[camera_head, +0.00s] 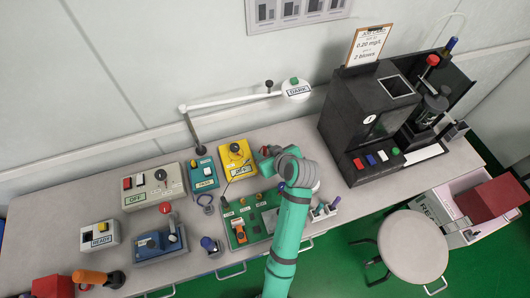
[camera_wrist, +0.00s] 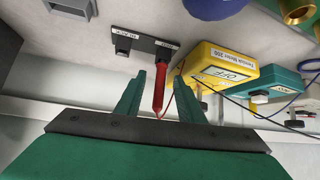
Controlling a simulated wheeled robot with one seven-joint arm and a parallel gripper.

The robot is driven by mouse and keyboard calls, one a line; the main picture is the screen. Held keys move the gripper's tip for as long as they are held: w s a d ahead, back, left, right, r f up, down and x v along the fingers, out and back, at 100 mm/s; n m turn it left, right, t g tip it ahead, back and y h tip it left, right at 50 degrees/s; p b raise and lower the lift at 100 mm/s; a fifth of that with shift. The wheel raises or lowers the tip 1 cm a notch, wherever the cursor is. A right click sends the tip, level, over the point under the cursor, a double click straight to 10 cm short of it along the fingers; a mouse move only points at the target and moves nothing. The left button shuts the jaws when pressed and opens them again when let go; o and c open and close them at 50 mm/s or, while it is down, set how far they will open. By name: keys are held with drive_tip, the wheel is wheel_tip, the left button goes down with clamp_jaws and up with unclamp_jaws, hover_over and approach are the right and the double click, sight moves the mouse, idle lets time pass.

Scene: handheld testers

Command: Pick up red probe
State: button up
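The red probe (camera_wrist: 159,88) shows in the middle of the wrist view, its thin tip towards my gripper and its other end at a dark holder (camera_wrist: 143,41). My gripper (camera_wrist: 160,77) is open, with one green finger on each side of the probe. Gaps show between the probe and both fingers. A yellow meter (camera_wrist: 222,68) marked OFF lies just right of the fingers; it also shows in the head view (camera_head: 236,159).
A teal meter (camera_wrist: 275,86) stands beyond the yellow one, with cables near both. The head view shows a green panel (camera_head: 244,224) beside my arm and a large black machine (camera_head: 352,122) to the right. A lamp arm (camera_head: 232,100) reaches over the bench's back.

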drive_tip(key=shift+w, duration=0.1)
drive_tip(key=shift+c, duration=0.3)
clamp_jaws()
drive_tip(key=shift+r, duration=0.15)
